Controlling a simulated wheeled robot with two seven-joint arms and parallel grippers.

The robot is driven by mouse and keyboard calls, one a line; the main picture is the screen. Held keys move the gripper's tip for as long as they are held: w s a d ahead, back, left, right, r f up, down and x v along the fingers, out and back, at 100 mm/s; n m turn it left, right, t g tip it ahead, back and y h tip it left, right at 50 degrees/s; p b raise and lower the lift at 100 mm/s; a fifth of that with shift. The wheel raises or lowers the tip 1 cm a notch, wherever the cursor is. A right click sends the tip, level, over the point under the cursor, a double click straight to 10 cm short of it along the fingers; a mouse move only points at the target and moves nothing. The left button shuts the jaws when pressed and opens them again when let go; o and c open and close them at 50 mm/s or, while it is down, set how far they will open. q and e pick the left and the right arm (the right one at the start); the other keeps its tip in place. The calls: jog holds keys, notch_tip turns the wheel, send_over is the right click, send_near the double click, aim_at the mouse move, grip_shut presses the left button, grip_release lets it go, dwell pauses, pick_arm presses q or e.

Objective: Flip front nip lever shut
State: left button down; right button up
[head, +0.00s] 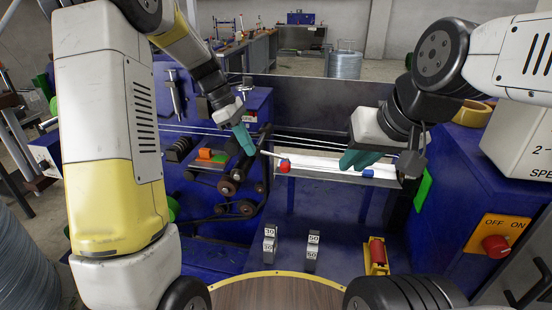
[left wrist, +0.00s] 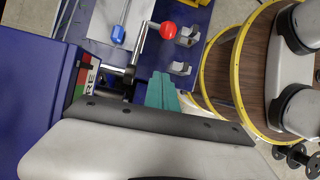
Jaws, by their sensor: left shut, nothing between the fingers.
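A lever with a red ball knob (head: 284,165) juts from the machine just right of my left gripper (head: 243,140). The red knob also shows in the left wrist view (left wrist: 168,30), on a metal arm. My left gripper is shut and empty, its teal fingers apart from the red knob; they also show in the left wrist view (left wrist: 162,92). A blue knob (head: 367,173) is at the right end of the white trough, and it shows in the left wrist view (left wrist: 118,35). My right gripper (head: 358,160) is above the trough near the blue knob; its fingertips are partly indistinct.
Pulleys and rollers (head: 236,180) are on the blue machine below and left of my left gripper. Thin wires cross behind both grippers. Small numbered blocks (head: 313,245) and a red roller in a yellow holder (head: 377,252) are on the blue surface in front. An ON/OFF box (head: 495,235) is at right.

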aim_at(282, 164)
pick_arm(q)
jog(key=x, duration=1)
jog(key=shift+s+d+r, duration=0.2)
jog(key=shift+d+r, duration=1.2)
jog(key=shift+r, duration=0.05)
jog(key=shift+r+h, duration=0.4)
jog(key=shift+h, duration=0.3)
notch_tip(282, 164, up, 2)
jog(key=g+h, duration=0.1)
jog(key=h, duration=0.2)
jog(key=shift+r, duration=0.2)
